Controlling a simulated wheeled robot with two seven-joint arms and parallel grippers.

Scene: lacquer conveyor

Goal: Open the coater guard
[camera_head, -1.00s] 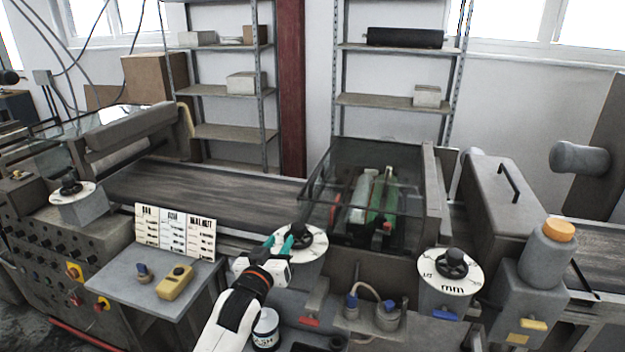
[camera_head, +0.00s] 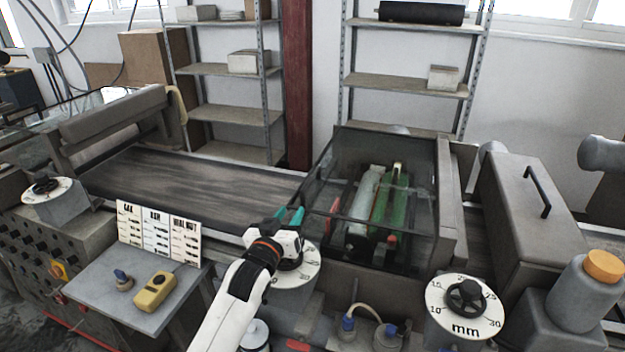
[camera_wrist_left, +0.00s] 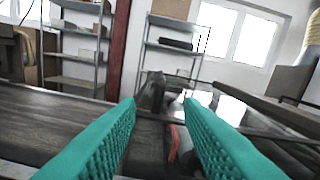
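The coater guard (camera_head: 335,208) is a dark-edged, see-through box over the coater, right of centre in the head view. It looks closed, with green and pale rollers (camera_head: 385,200) showing through it. My left gripper (camera_head: 290,217) is just left of the guard's lower left side, above a round dial. In the left wrist view its two teal fingers (camera_wrist_left: 160,108) stand apart with nothing held between them. Glassy panels and dark edges show beyond the right finger. Whether a finger touches the guard I cannot tell. My right gripper is not in view.
A conveyor belt (camera_head: 190,190) runs left of the guard and is bare. A label card (camera_head: 158,232) and a yellow handheld box (camera_head: 155,291) are on the side table.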

